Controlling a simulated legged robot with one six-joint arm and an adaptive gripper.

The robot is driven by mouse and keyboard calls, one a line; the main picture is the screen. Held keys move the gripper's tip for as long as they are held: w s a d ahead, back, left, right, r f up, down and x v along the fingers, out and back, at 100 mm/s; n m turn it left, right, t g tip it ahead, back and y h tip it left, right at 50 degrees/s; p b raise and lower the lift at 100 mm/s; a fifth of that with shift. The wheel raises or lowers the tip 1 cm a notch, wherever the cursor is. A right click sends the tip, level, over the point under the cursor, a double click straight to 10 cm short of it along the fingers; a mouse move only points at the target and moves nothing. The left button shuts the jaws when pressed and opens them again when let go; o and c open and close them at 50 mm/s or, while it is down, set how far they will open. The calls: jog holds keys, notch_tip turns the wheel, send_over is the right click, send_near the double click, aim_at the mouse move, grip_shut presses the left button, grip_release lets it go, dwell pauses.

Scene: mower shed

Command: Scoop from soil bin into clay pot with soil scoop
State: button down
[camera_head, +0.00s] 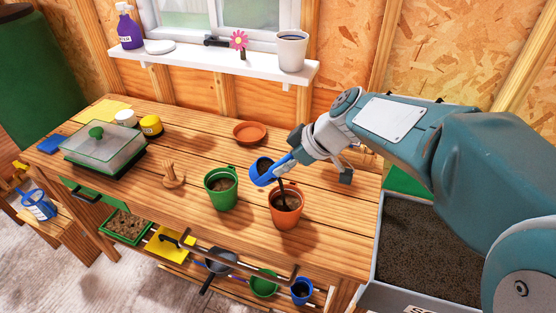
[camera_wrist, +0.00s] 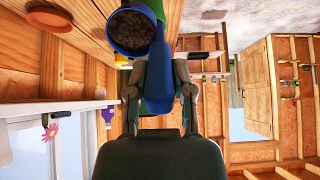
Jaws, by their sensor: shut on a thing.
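The blue soil scoop (camera_head: 263,180) is in my gripper (camera_head: 300,156), and dark soil shows in its bowl. In the wrist view my gripper (camera_wrist: 161,92) is shut on the blue handle of the scoop (camera_wrist: 147,50), whose bowl holds dark soil. The scoop is above the bench, up and left of the orange clay pot (camera_head: 287,218). The pot stands upright with dark soil inside. A thin dark streak rises from the pot towards the scoop; I cannot tell what it is. The grey soil bin (camera_head: 399,297), full of dark soil, is at the right.
A green pot (camera_head: 221,195) with soil stands left of the clay pot. A rail with hanging things (camera_head: 222,262) runs along the front.

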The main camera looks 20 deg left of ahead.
jog(key=d+f+t+y, duration=0.1)
jog(key=d+f+y, duration=0.5)
jog(key=y, duration=0.9)
jog(key=shift+s+d+f, duration=0.25)
jog(key=shift+f, duration=0.35)
dwell(1.2)
